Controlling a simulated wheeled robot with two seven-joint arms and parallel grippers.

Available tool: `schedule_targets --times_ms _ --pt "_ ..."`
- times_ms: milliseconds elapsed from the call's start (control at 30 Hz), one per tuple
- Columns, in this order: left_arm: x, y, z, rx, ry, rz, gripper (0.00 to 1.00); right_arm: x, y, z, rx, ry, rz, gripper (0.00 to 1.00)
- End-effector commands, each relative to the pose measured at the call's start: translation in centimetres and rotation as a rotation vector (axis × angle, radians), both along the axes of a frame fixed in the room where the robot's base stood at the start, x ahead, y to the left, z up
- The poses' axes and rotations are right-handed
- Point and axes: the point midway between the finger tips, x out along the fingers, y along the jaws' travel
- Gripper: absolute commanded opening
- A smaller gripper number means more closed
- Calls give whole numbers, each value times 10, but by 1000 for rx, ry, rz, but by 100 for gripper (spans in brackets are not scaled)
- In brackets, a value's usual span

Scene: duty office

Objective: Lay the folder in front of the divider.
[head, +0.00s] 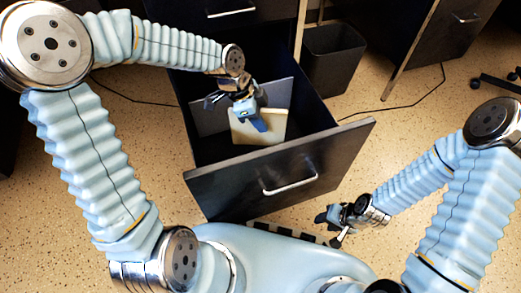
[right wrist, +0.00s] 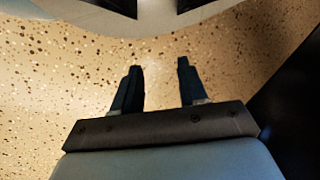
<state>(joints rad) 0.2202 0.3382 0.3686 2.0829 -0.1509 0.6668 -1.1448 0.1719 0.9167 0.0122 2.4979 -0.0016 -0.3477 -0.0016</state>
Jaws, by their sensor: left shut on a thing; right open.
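The folder (head: 273,128) is a cream, flat piece inside the open dark drawer (head: 240,172). It stands roughly upright, in front of the grey divider (head: 208,119) as seen in the head view. My left gripper (head: 258,122) reaches down into the drawer and is shut on the folder; its blue finger covers part of it. Whether the folder's lower edge touches the drawer floor is hard to tell. My right gripper (head: 334,227) is outside the drawer, low at its front right. In the right wrist view its two fingers (right wrist: 158,90) are apart with nothing between them.
The drawer front with its silver handle (head: 290,185) stands between my base and the drawer's inside. A black bin (head: 334,60) is behind the drawer at the right. Desk fronts (head: 440,35) line the back.

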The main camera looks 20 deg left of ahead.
Motion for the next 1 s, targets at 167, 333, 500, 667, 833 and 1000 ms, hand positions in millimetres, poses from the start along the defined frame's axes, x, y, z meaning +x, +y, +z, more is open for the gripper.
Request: schedule_targets --times_ms 167,333,500,667,833,1000 --pt "-1 0 -35 -1 3 0 0 0 0 -11 0 -2 -2 43" --pt "0 0 -50 1 1 1 0 1 0 -16 -1 -3 -2 43" --pt "0 -1 -76 0 2 1 0 1 0 -24 -1 -5 -4 43" --pt "0 0 -77 1 0 1 0 1 0 -23 -1 -5 -4 43" --pt "0 0 -80 1 0 1 0 1 0 -25 -1 -6 -4 43" --pt "0 0 -80 1 0 1 34 1 -1 -25 -1 -6 -4 43"
